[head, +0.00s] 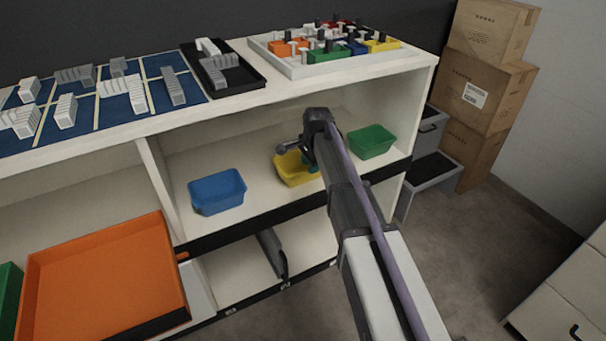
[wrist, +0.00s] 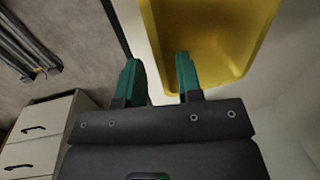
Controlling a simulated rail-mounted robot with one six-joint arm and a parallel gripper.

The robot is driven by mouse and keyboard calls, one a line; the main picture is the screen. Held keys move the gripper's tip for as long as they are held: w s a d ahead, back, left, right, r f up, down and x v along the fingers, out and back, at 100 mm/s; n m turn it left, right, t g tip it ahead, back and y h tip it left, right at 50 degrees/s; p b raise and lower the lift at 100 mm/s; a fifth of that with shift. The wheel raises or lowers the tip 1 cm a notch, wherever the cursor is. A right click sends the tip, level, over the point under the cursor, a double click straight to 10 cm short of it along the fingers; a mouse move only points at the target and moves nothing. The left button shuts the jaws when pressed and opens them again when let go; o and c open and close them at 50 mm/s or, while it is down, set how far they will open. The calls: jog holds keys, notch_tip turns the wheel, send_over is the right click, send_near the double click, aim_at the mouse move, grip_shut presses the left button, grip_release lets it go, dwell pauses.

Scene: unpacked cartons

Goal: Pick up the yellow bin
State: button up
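The yellow bin (head: 291,172) sits on the upper shelf, between a blue bin and a green bin. My arm hides its right part in the head view. In the wrist view the yellow bin (wrist: 212,35) fills the upper middle and right. My gripper (wrist: 158,77) is open, its two teal fingers apart and nothing held. One bin edge runs between the fingers in the picture. The right finger overlaps the bin; the left one is outside its edge. Contact cannot be told. In the head view my gripper (head: 314,168) is at the bin's right side, mostly hidden by my arm.
The blue bin (head: 217,191) is left on the same shelf, the green bin (head: 371,141) close on the right. The shelf top (head: 262,99) hangs over the bins, with trays on it. Cartons (head: 485,90) stand at the right. A large orange bin (head: 105,275) is lower left.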

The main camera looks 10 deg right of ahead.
aim_at(307, 182)
jog(key=f+b, duration=0.1)
jog(key=f, duration=0.1)
jog(key=f+b, duration=0.2)
jog(key=w+f+b, duration=0.1)
jog(key=f+b, duration=0.1)
jog(key=shift+a, duration=0.35)
jog(key=shift+r, duration=0.25)
grip_shut()
